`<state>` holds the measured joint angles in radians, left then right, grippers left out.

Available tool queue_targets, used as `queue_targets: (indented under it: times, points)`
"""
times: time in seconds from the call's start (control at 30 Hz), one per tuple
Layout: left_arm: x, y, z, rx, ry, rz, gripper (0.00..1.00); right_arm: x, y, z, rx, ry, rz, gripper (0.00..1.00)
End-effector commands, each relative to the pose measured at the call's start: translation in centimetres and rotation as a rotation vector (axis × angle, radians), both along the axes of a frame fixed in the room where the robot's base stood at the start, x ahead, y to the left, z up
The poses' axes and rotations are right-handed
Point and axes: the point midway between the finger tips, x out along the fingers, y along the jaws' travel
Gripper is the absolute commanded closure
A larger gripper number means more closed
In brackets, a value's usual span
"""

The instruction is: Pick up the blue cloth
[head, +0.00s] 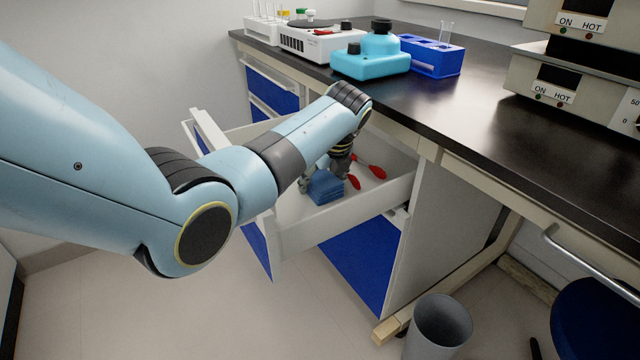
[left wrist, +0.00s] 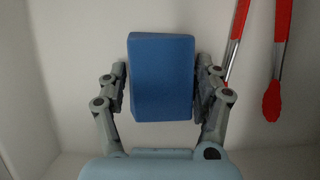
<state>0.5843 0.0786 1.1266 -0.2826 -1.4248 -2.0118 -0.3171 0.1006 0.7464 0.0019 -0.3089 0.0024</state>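The blue cloth (head: 325,187) is a folded block in the open white drawer. In the left wrist view the cloth (left wrist: 162,78) stands between the two fingers of my left gripper (left wrist: 160,95). In the head view my left gripper (head: 325,178) reaches down into the drawer at the cloth. The fingers are apart, one on each side, with a narrow gap at the cloth's left side; the right finger is very close to it. The cloth appears to rest on the drawer floor. My right gripper is not in view.
Red-ended tongs (head: 372,167) lie in the drawer beside the cloth, to its right in the wrist view (left wrist: 272,98). The drawer walls (head: 345,222) surround the gripper. The black bench top (head: 450,110) overhangs nearby, with a turquoise device (head: 370,63) near its edge.

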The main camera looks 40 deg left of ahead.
Motion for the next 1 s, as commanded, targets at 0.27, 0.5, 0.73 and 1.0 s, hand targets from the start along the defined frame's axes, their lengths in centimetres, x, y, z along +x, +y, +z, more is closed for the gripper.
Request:
queue_targets:
  times: [0.27,0.5,0.73,1.0]
  points:
    - [-0.4,0.1,-0.5,0.0,0.012,0.001,0.66,-0.1,0.0,-0.1,0.0,0.002,0.0,0.67]
    - [-0.5,0.1,-0.6,0.0,0.015,0.001,0.66,-0.2,0.0,-0.2,0.0,0.004,0.0,0.67]
    - [-0.3,0.0,3.1,0.0,0.005,0.002,0.66,-0.6,0.4,0.6,0.005,0.001,-0.002,0.67]
    - [-0.2,0.1,8.8,0.001,0.005,0.002,0.66,-2.0,1.5,2.3,0.017,0.0,-0.008,0.67]
